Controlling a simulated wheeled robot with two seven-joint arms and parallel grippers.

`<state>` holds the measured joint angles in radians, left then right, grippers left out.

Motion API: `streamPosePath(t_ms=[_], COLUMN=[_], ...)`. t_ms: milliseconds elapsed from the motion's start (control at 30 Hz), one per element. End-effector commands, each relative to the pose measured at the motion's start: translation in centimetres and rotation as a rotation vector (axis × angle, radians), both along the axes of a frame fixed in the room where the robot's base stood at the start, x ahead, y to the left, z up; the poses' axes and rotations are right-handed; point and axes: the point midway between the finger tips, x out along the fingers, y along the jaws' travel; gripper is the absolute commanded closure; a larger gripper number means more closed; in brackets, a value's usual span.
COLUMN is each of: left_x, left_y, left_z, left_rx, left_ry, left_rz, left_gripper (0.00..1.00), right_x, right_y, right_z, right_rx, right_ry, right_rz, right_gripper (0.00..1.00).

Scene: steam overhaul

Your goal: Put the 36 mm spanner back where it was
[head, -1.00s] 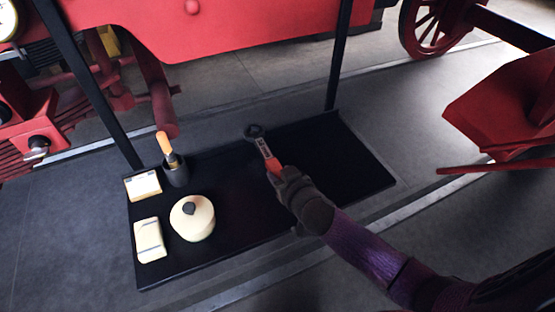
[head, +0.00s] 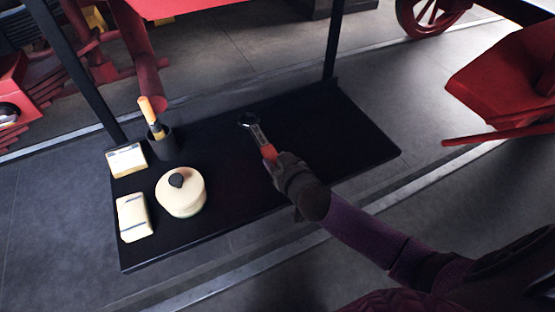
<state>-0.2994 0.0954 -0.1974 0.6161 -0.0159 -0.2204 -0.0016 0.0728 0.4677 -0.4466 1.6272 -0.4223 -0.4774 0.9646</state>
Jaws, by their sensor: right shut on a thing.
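The spanner (head: 258,133) has a dark ring head, a grey shank and an orange-red grip. My right gripper (head: 275,164) is shut on its orange grip, with the ring head pointing away to the upper left. The spanner is over the middle of the black shelf (head: 335,135); I cannot tell whether its head touches the surface. Any size marking is too small to read. My left gripper is not in view.
On the shelf's left side stand a cream lidded pot (head: 181,193), a dark cup (head: 162,145) holding an orange-handled tool (head: 150,112), a cream card (head: 127,160) and a cream bundle (head: 134,217). Dark posts rise at the back corners. The shelf's right half is clear.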

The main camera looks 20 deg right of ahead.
Motion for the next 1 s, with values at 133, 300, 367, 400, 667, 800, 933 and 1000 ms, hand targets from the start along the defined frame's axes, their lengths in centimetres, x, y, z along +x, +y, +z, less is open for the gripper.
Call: streamPosePath(t_ms=[133,300,367,400,667,800,933,1000], left_x=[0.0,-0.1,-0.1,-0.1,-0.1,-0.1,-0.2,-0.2], left_y=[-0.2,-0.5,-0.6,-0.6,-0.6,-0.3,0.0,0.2], left_z=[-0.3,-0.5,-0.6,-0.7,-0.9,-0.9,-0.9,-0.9], left_rx=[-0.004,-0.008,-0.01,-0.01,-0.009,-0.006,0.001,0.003], left_ry=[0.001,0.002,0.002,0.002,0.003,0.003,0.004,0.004], left_rz=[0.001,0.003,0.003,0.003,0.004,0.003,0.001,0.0], left_gripper=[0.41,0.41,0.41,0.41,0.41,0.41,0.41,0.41], right_x=[0.1,0.0,0.0,0.0,0.0,0.0,0.0,-0.1], right_y=[0.0,0.0,0.0,0.0,0.0,0.0,0.0,0.0], right_z=[-0.2,-0.6,-0.7,-0.7,-1.0,-1.0,-1.1,-1.2], right_rx=[0.001,0.001,0.001,0.001,0.001,0.001,0.0,0.001], right_ry=[-0.003,-0.003,-0.003,-0.003,-0.003,-0.002,-0.001,0.003], right_rz=[0.001,0.001,0.001,0.001,0.001,0.001,0.001,0.0], right_gripper=[1.0,1.0,1.0,1.0,0.41,0.12,0.12,0.12])
